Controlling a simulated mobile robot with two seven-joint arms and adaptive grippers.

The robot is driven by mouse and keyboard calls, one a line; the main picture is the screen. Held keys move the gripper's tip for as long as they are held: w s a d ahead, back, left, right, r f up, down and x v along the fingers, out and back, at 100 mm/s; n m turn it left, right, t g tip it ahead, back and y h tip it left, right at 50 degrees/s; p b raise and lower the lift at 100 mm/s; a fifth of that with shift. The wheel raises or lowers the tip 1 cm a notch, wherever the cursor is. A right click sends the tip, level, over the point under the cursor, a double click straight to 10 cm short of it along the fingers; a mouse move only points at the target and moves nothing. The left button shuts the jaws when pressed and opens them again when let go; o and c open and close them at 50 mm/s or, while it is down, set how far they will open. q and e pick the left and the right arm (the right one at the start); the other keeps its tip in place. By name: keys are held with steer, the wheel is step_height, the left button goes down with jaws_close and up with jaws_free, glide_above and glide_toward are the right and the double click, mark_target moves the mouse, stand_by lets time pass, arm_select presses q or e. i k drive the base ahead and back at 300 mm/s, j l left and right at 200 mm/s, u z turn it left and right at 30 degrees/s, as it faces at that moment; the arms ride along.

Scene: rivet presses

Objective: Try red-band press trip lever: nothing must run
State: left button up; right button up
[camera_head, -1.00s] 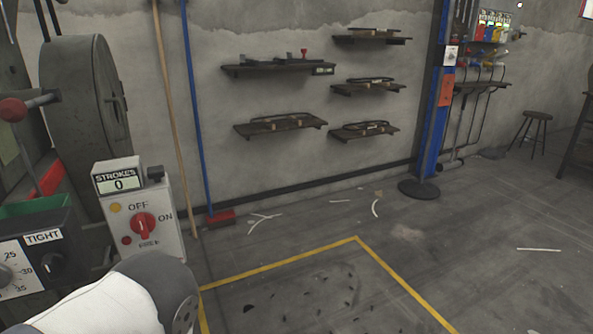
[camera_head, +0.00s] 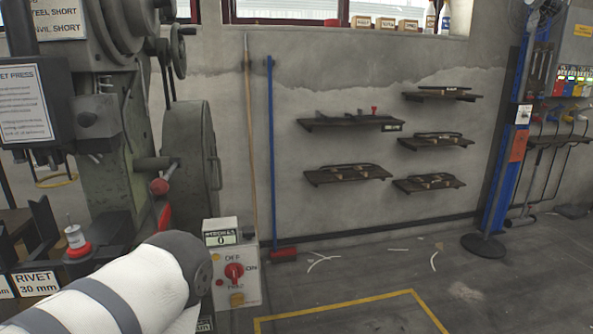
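A large grey-green rivet press (camera_head: 120,130) stands at the left, with a round flywheel housing (camera_head: 192,155) on its right side. A lever with a red ball knob (camera_head: 159,187) sticks out of its front. A red part (camera_head: 165,216) shows just below the knob; I cannot tell whether it is the red band. A pale switch box (camera_head: 237,288) beside the press has a red rotary switch (camera_head: 234,271) marked OFF and ON, its exact setting too small to read. The strokes counter (camera_head: 221,238) on top reads 0. My white and grey arm crosses the lower left; neither gripper is in view.
A bench area with a rivet bin (camera_head: 35,283) and a red-based spool (camera_head: 77,240) is at lower left. Wall shelves (camera_head: 350,122) hold tools. A blue pole (camera_head: 272,150) leans on the wall. Floor inside the yellow line (camera_head: 340,304) looks clear.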

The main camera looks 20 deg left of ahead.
mark_target(159, 187)
steer(key=u, duration=1.35)
steer(key=i+l+z, duration=0.15)
